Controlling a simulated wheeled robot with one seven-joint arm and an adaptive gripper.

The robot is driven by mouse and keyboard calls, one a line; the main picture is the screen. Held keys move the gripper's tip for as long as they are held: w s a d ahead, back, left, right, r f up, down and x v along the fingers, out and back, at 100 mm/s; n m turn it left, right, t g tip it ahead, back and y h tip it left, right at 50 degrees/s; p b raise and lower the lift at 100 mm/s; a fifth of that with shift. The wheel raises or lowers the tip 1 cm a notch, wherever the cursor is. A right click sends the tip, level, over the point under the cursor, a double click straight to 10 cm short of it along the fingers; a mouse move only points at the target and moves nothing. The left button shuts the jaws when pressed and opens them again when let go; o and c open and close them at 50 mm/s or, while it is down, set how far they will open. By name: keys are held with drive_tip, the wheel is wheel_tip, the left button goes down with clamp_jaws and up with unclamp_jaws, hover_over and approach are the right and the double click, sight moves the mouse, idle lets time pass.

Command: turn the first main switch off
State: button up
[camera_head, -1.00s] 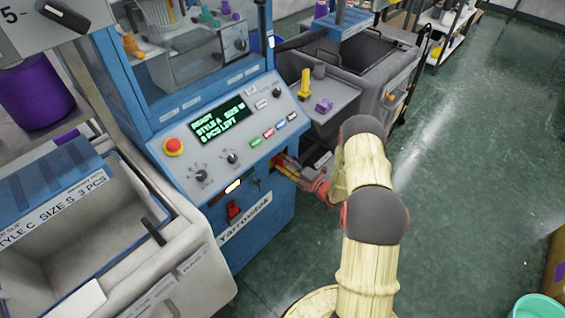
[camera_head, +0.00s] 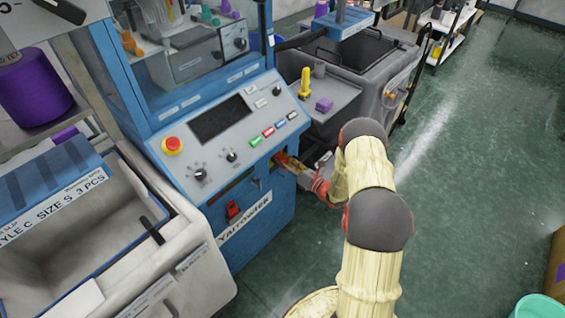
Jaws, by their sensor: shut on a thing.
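The first machine (camera_head: 262,222) is blue with a slanted grey control panel (camera_head: 187,150). Its display (camera_head: 221,119) is dark. My gripper (camera_head: 283,161) is at the right end of the machine's front, just below the panel, and is shut on a small red and yellow part there, apparently the main switch. The fingers hide most of this part, so its exact angle cannot be told. A separate red switch (camera_head: 233,210) sits lower on the front, left of my gripper, with nothing touching it.
A grey bin (camera_head: 110,216) stands at the left. A second machine with a grey shelf (camera_head: 335,112) stands behind my gripper. The green floor at the right is open.

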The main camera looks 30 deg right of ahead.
drive_tip(key=n, duration=0.3)
drive_tip(key=shift+f+n+b, duration=0.15)
drive_tip(key=shift+n+b, duration=0.15)
drive_tip(key=shift+b, duration=0.1)
drive_tip(key=shift+n+b, duration=0.45)
drive_tip(key=shift+n, duration=1.25)
drive_tip(key=o, duration=0.9)
drive_tip(key=v, duration=1.2)
